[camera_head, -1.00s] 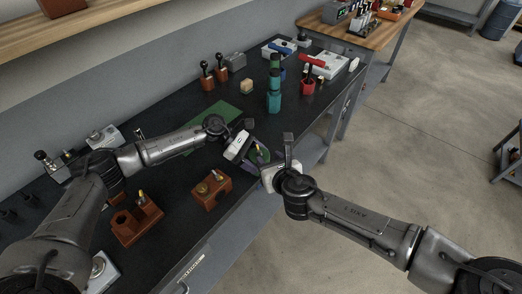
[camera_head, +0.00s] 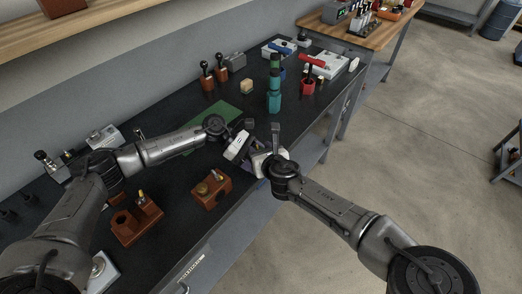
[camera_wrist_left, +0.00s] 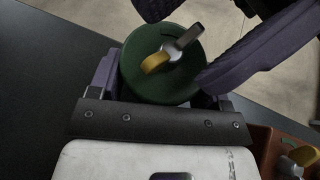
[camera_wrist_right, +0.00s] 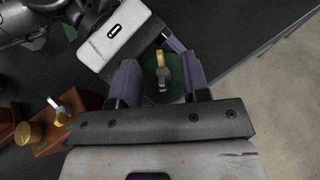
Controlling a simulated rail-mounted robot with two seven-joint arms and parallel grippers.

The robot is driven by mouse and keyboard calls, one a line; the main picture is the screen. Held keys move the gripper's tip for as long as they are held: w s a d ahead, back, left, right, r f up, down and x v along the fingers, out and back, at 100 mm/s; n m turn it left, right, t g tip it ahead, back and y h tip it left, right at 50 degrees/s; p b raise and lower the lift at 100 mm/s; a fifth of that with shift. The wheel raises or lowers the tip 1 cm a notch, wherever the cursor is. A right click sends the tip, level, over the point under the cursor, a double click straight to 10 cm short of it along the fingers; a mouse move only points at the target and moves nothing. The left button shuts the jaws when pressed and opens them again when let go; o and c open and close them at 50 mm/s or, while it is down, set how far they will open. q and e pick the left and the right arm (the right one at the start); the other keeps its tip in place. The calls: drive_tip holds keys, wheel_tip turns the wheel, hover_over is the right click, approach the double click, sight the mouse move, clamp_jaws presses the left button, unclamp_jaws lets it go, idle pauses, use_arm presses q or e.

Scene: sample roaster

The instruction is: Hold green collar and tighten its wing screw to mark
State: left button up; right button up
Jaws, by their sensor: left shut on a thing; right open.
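The green collar (camera_wrist_left: 158,64) is a round dark green piece, seen from above in the left wrist view. Its wing screw (camera_wrist_left: 172,48) has one yellow wing and one grey wing. My left gripper (camera_wrist_left: 160,75) is shut on the collar, holding it near the bench's front edge. The right wrist view shows the collar (camera_wrist_right: 157,88) and wing screw (camera_wrist_right: 162,72) between the purple fingers of my open right gripper (camera_wrist_right: 158,80). Whether those fingers touch the screw is not clear. In the head view the grippers hide the collar. I cannot make out the mark.
A brown block (camera_head: 211,189) with a brass knob and a yellow-tipped piece stands in front of the left arm. Another brown holder (camera_head: 137,222) stands further left. A green mat (camera_head: 213,113) lies behind. Teal bottles (camera_head: 274,98) stand beyond the grippers. Open floor lies right.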

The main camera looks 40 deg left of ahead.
clamp_jaws()
drive_tip(key=shift+s, duration=0.1)
idle(0.3)
drive_tip(key=m+t+h, duration=0.1)
drive_tip(key=m+t, duration=0.1)
drive_tip(key=shift+s+a+m+t+h, duration=0.15)
drive_tip(key=shift+m+t+h, duration=0.25)
drive_tip(key=shift+s+a+m+t+h, duration=0.1)
drive_tip(key=shift+a+m+t+h, duration=0.05)
drive_tip(key=shift+m+t+h, duration=1.25)
drive_tip(key=shift+m+h, duration=0.4)
